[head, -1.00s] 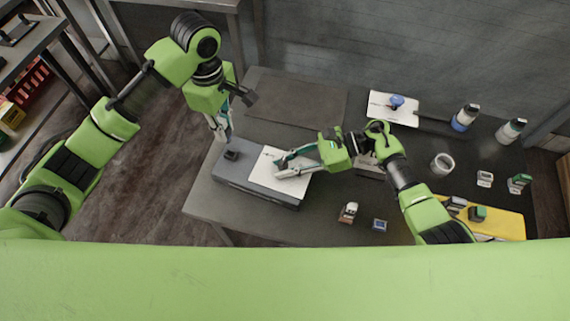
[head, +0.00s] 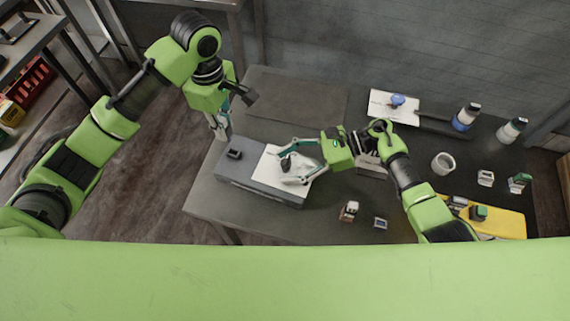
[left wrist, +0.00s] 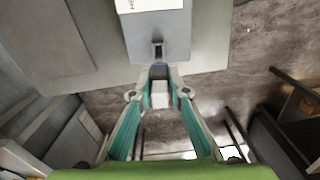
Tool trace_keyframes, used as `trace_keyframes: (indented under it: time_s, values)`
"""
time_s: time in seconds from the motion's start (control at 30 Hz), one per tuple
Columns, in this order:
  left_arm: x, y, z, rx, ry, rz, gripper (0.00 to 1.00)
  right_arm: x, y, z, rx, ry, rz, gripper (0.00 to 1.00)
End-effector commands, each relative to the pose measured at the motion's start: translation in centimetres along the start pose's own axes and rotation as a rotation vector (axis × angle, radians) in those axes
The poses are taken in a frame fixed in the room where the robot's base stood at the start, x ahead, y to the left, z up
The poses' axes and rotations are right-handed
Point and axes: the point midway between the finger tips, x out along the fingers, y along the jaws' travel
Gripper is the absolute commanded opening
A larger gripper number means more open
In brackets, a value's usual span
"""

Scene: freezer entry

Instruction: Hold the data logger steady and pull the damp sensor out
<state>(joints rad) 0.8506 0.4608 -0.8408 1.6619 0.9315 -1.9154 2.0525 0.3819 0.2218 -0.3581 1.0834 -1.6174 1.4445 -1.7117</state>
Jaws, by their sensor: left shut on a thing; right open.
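The data logger appears to be the long grey box (head: 262,190) on the table, with a dark block (head: 234,154) near its left end. In the left wrist view the box (left wrist: 160,30) runs up and away from the fingers. My left gripper (head: 223,137) is shut at the box's left end; its closed fingertips (left wrist: 159,72) hide the exact contact. A small dark piece, likely the damp sensor (head: 287,164), is on the white sheet (head: 268,168) on the box. My right gripper (head: 292,163) is open, with fingers apart on either side of that piece.
Two bottles (head: 466,117) (head: 512,130), a grey cup (head: 443,163) and a yellow tray (head: 500,222) are on the right. Small items (head: 349,211) (head: 380,223) lie by the front edge. A dark mat (head: 297,103) and a white board (head: 393,106) are at the back.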

Motion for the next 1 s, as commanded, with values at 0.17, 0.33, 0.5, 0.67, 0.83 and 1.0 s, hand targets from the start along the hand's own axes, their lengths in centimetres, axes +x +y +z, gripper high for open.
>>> trace_keyframes:
  time_s: [0.17, 0.33, 0.5, 0.67, 0.83, 1.0]
  values:
    - [-0.3, 0.0, 0.0, 0.000, 0.000, 0.000, 0.00, -0.1, 0.1, 0.1, 0.002, 0.007, 0.001, 0.60]
    - [-0.8, 0.0, 0.0, 0.000, 0.000, 0.000, 0.00, -0.4, 0.0, 1.0, 0.001, 0.003, 0.001, 0.60]
    - [-1.1, 0.0, 0.0, 0.000, 0.000, 0.000, 0.00, -0.7, 0.0, 1.8, -0.001, 0.002, 0.000, 0.60]
    - [-1.5, 0.0, 0.0, 0.000, 0.000, 0.000, 0.00, -0.9, 0.0, 2.4, -0.002, 0.000, 0.000, 0.60]
    - [-1.9, 0.0, 0.0, 0.000, 0.000, 0.000, 0.00, -1.2, 0.0, 3.1, -0.001, -0.001, 0.000, 0.60]
    - [-2.2, 0.0, 0.0, 0.000, 0.000, 0.000, 0.00, -1.4, 0.0, 3.7, -0.003, -0.001, 0.001, 0.60]
